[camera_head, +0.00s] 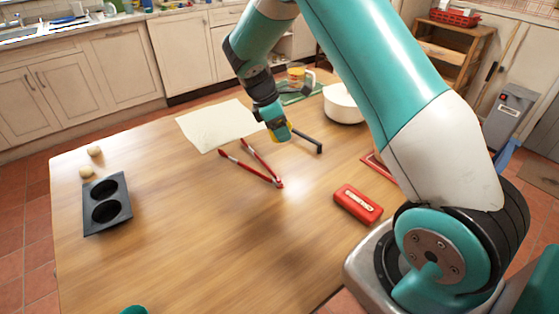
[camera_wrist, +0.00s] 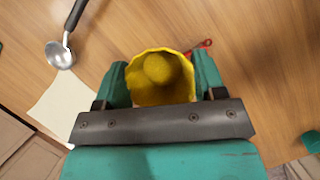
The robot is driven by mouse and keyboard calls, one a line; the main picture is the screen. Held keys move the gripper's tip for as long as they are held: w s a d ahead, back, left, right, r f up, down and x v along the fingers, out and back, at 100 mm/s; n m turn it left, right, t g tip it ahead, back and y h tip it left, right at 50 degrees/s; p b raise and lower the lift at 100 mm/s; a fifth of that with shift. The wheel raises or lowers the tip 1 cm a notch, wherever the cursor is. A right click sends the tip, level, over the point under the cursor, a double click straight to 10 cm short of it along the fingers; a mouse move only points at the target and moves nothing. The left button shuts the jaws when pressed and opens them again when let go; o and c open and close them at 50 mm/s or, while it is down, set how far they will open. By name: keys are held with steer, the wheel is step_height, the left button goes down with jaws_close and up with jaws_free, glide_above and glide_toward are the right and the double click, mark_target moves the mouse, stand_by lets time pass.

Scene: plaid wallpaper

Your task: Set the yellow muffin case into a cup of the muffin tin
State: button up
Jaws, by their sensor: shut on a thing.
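The yellow muffin case (camera_wrist: 160,92) is a fluted cup seen from above in the wrist view, with a rounded yellow lump showing inside it. My gripper (camera_wrist: 162,85) is shut on its sides, one teal finger on each side. The muffin tin (camera_head: 118,223) is dark, with two round cups that look empty. It lies at the table's left, well apart from my gripper.
Red tongs (camera_head: 262,174) lie open in the middle, beside a cream sheet (camera_head: 205,128). A ladle (camera_wrist: 60,55) with a black handle lies near my gripper. Two pale round things (camera_head: 93,151) sit behind the tin. A white pot (camera_head: 342,106) and red case (camera_head: 357,203) stand right. The left middle is clear.

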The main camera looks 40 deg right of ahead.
step_height(320, 180, down, 12)
stand_by(0.4)
steer(key=shift+f, duration=0.2)
steer(key=o, duration=0.9)
steer(key=shift+r, duration=0.15)
